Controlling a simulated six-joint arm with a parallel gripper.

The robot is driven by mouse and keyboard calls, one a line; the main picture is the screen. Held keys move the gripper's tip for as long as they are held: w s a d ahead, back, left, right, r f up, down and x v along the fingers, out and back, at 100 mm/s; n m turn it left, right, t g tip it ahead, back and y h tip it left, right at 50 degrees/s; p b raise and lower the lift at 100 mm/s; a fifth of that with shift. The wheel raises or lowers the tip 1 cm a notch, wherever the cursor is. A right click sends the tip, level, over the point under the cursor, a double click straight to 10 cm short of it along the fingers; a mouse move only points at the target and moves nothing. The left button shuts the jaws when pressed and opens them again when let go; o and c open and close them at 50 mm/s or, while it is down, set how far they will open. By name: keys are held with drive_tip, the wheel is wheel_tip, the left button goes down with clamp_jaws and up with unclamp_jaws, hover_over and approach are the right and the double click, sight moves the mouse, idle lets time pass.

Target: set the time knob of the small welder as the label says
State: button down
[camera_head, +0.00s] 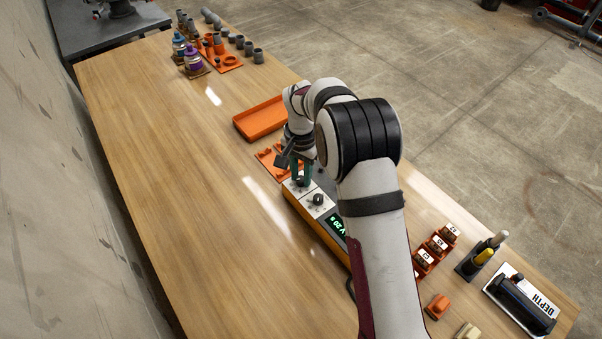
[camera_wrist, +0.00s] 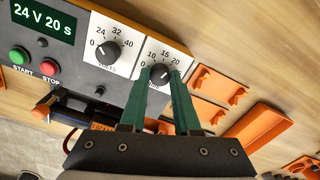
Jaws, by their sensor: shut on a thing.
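The small welder (camera_head: 312,222) is an orange-sided box with a grey panel on the table. Its green display (camera_wrist: 43,20) reads "24 V 20 s". The time knob (camera_wrist: 160,75) is black, on a white dial plate marked 0, 10, 15 and 20. Its white mark seems to point up and right, towards 20. My gripper (camera_wrist: 161,74) has green fingers, one on each side of this knob, shut on it. The voltage knob (camera_wrist: 107,53) beside it is free, on a dial marked 0, 24, 32 and 40. In the head view my arm hides part of the welder.
Green START (camera_wrist: 19,56) and red STOP (camera_wrist: 49,54) buttons sit under the display. An orange tray (camera_head: 260,118) and an orange holder plate (camera_head: 268,158) lie beyond the welder. Bottles and fittings (camera_head: 195,58) stand at the far end. Table left of the welder is clear.

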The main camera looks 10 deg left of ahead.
sight(301, 178)
drive_tip(key=shift+m, duration=1)
drive_tip(key=c, duration=0.6)
unclamp_jaws()
wheel_tip(301, 178, up, 16)
drive_tip(key=shift+f, duration=0.1)
